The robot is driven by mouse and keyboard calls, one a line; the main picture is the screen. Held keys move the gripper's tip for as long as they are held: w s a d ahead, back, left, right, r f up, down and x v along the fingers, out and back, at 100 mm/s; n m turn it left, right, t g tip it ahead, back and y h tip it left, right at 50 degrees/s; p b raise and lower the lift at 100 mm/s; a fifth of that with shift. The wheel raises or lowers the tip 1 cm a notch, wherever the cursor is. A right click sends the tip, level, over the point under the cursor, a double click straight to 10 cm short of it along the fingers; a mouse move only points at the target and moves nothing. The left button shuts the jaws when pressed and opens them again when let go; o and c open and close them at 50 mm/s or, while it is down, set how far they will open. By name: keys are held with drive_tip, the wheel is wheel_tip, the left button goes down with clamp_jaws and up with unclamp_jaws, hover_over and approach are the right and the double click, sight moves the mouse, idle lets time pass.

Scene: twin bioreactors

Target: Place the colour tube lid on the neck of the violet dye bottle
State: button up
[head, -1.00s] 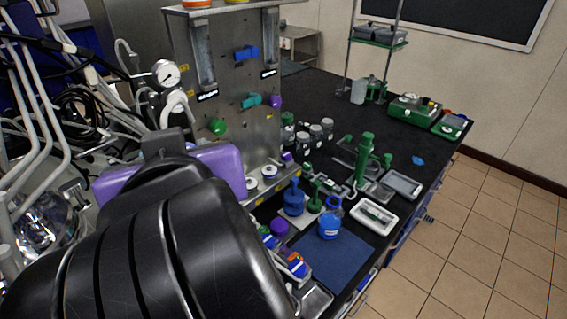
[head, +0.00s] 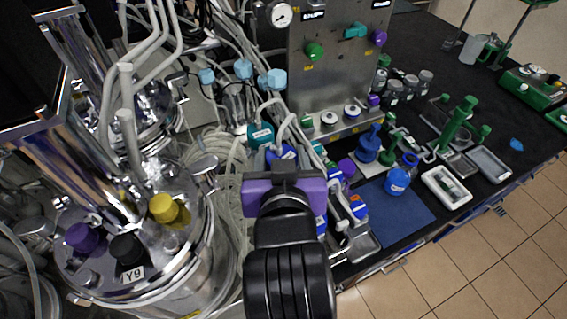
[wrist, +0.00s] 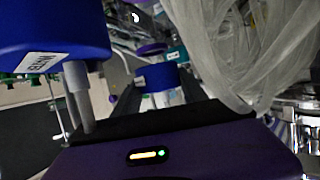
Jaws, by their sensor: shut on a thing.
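My gripper (head: 281,166) reaches forward with its purple body toward the crowded bench edge. Its dark fingers are shut on a blue lid (wrist: 158,76) with a small white label, which shows in the head view just beyond the purple body (head: 280,153). A violet-topped item (head: 347,167) stands to the right of my gripper, and a violet ring shows beyond the held lid in the wrist view (wrist: 150,48). I cannot tell for certain which item is the violet dye bottle; its neck is not clearly visible.
A large blue labelled lid (wrist: 50,45) is close at the left of the wrist view. A teal lid (head: 260,135) and pale tubing (wrist: 215,50) lie near the held lid. The steel bioreactor (head: 150,240) stands left. A blue mat (head: 395,220) has some bare room.

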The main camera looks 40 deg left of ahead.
drive_tip(key=shift+f, duration=1.6)
drive_tip(key=shift+f, duration=0.1)
drive_tip(key=o, duration=1.4)
drive_tip(key=shift+o, duration=0.2)
drive_tip(key=shift+r, duration=0.2)
drive_tip(key=p+v, duration=0.1)
drive_tip(key=v, duration=1.1)
drive_tip(key=shift+p, duration=0.3)
